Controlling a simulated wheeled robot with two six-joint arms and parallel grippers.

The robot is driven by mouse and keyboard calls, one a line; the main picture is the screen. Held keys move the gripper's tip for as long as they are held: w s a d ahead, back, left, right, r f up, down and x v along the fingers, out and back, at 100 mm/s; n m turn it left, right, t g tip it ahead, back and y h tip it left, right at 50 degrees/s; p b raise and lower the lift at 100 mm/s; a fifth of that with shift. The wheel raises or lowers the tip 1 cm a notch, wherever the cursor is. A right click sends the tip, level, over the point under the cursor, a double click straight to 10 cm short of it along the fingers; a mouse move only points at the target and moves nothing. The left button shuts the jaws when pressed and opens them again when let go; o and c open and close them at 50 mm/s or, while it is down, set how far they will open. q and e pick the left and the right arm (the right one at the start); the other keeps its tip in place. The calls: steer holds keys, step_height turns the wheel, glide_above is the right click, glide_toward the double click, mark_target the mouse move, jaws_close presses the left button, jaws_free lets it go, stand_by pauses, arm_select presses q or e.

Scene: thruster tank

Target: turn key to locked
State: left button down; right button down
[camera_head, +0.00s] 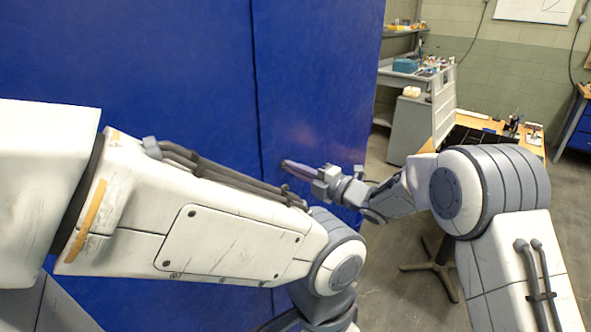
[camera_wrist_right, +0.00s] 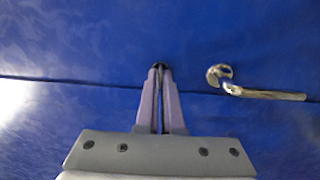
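A tall blue cabinet front (camera_head: 310,70) fills the left and middle of the head view. My right gripper (camera_head: 286,165) reaches it from the right, with its purple-grey fingers near the vertical seam. In the right wrist view the fingers (camera_wrist_right: 160,72) lie almost together with a thin gap, tips at the blue surface. A small dark piece, seemingly the key (camera_wrist_right: 159,66), shows between the tips, mostly hidden by them. Its turn angle cannot be told. A metal lever handle (camera_wrist_right: 262,93) sits right of the fingers, apart from them. My left gripper is out of view.
My left forearm crosses low in front of the cabinet in the head view. Beyond the cabinet's right edge are a workbench (camera_head: 535,146), a grey cabinet (camera_head: 408,128) and shelving with small items. Open grey floor (camera_head: 395,290) lies between.

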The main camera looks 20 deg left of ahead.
steer(key=shift+m, duration=0.4)
steer(key=m, duration=0.2)
steer(key=shift+m+b, duration=0.4)
steer(key=m, duration=0.4)
steer(key=shift+m, duration=0.3)
steer(key=m+p, duration=0.2)
steer(key=m, duration=0.3)
steer(key=m+p, duration=0.1)
steer(key=m, duration=0.3)
steer(key=shift+f+m+p, duration=0.1)
steer(key=shift+m+p, duration=0.2)
steer(key=shift+p, duration=0.05)
steer(key=c, duration=1.1)
jaws_free()
steer(key=shift+o, duration=0.2)
